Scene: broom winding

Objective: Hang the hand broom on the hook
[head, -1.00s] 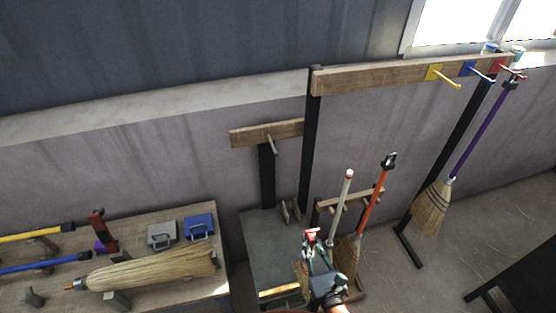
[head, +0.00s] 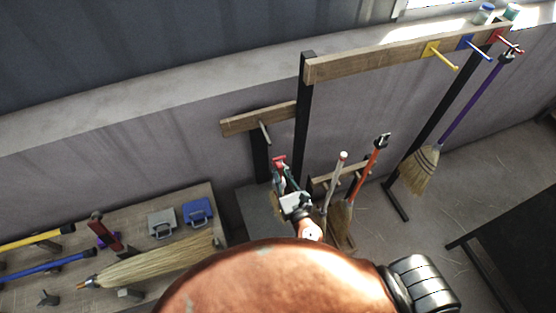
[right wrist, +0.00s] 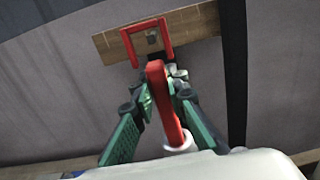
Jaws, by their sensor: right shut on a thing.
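The hand broom has a red handle (right wrist: 157,85) ending in a squared red loop (right wrist: 147,42). My right gripper (head: 283,183) is shut on it, its green fingers (right wrist: 162,108) on both sides of the handle in the right wrist view. The loop end (head: 279,162) shows just below the hook (head: 265,133), a peg on a small wooden board (head: 238,122). The bristles are mostly hidden. My left gripper is out of view.
A taller rack (head: 380,58) with coloured hooks stands to the right, a purple broom (head: 470,105) hanging there. Two long-handled brooms stand in a low rack right of my gripper. A table (head: 190,250) at left holds a large broom head (head: 155,264) and dustpans.

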